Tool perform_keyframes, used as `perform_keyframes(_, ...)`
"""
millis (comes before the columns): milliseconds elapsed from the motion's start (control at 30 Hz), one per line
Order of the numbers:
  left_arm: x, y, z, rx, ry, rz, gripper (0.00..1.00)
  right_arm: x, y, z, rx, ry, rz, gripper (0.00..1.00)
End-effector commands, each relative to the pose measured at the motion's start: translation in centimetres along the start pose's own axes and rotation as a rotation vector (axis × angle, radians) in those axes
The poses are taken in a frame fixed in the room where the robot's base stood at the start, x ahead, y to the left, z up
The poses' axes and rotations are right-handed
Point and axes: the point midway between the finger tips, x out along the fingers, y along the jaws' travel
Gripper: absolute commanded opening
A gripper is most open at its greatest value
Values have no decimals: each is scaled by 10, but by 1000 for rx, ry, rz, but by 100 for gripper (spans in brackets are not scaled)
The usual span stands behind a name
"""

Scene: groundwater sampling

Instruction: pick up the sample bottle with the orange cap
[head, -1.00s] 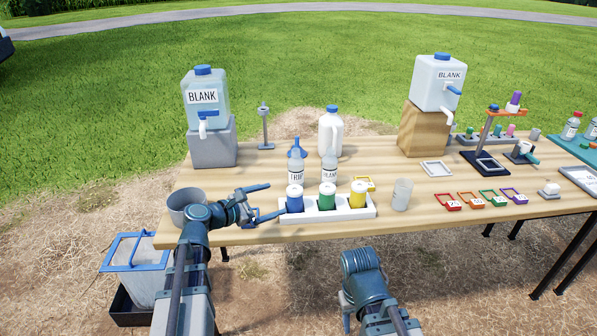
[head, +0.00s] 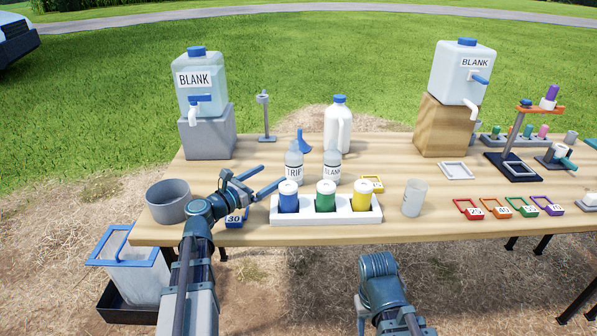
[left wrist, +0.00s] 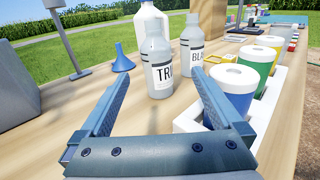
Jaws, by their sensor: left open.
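I cannot make out a bottle with an orange cap in either view now. Two clear bottles with pale caps stand behind the white rack: one labelled TRIP (head: 294,164), also in the left wrist view (left wrist: 158,62), and one labelled BLANK (head: 332,166), also there (left wrist: 192,48). My left gripper (head: 268,177) is open and empty, over the table left of the rack. In the left wrist view its spread fingers (left wrist: 160,85) point toward the TRIP bottle, apart from it. Of my right arm only a link shows, low in the head view; its gripper is not visible.
The white rack (head: 352,218) holds blue, green and yellow containers. A grey bowl (head: 168,203) stands left of my left gripper. A blue funnel (head: 304,142), white jug (head: 338,128) and clear cup (head: 414,198) stand around. Coloured tags and an orange-topped stand (head: 530,109) are at right.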

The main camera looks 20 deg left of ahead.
Motion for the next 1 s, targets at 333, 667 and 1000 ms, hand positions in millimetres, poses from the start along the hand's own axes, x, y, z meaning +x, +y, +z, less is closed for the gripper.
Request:
perform_keyframes(333,0,1,-16,-6,-3,3,100,17,-2,-1,0,0,1,50)
perform_keyframes(667,44,3,-15,-6,-3,-1,100,16,-1,-1,0,0,1,50)
perform_keyframes(1000,85,2,-15,-6,-3,2,100,16,-1,-1,0,0,1,50)
